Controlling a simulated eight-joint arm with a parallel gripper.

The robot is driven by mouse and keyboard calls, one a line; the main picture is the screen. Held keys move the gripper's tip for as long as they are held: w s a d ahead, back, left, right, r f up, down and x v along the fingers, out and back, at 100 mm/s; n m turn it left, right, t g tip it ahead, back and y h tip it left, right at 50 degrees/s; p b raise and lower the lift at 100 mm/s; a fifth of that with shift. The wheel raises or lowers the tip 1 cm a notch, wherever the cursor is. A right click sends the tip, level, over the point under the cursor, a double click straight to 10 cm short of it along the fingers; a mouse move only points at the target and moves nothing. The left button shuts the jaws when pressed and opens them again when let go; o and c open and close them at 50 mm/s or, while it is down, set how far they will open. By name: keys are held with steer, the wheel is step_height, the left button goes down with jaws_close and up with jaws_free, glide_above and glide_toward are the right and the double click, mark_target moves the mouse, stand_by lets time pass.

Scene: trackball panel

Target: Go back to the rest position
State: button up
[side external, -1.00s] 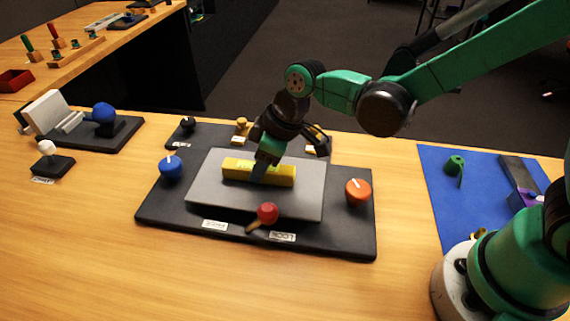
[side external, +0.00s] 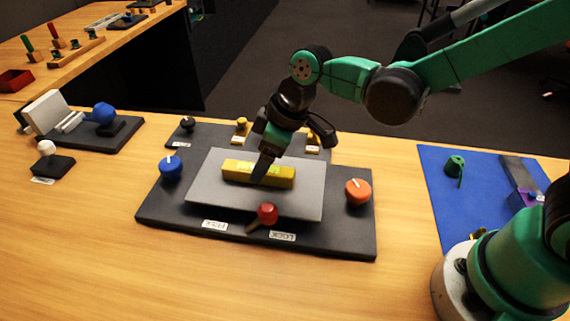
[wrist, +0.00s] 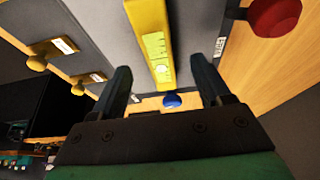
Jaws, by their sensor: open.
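My gripper (side external: 264,167) is open over the grey plate of the panel, close to the yellow bar with a light green display. In the wrist view its two fingers (wrist: 162,84) stand apart, with the yellow bar (wrist: 152,45) seen between and beyond them. The yellow bar (side external: 240,170) lies on the grey plate (side external: 215,193), partly hidden by a finger in the side view. Whether a finger touches the bar I cannot tell.
The black panel base (side external: 340,243) carries a blue knob (side external: 171,168), an orange knob (side external: 358,191) and a red-knobbed lever (side external: 267,214). Yellow knobs stand behind. A blue mat (side external: 445,210) with small parts lies right. The wooden table front is clear.

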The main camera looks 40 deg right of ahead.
steer(key=v, duration=0.3)
steer(key=shift+s+d+r, duration=0.15)
steer(key=shift+d+r, duration=0.05)
steer(key=shift+r, duration=0.05)
steer(key=s+d+r+m+t+h, duration=0.1)
steer(key=s+d+m+t, duration=0.1)
steer(key=d, duration=0.4)
steer(key=s+d+r+m+t+h, duration=0.2)
steer(key=s+d+m, duration=0.2)
steer(key=d+m, duration=0.3)
steer(key=shift+s, duration=0.35)
steer(key=shift+d, duration=0.1)
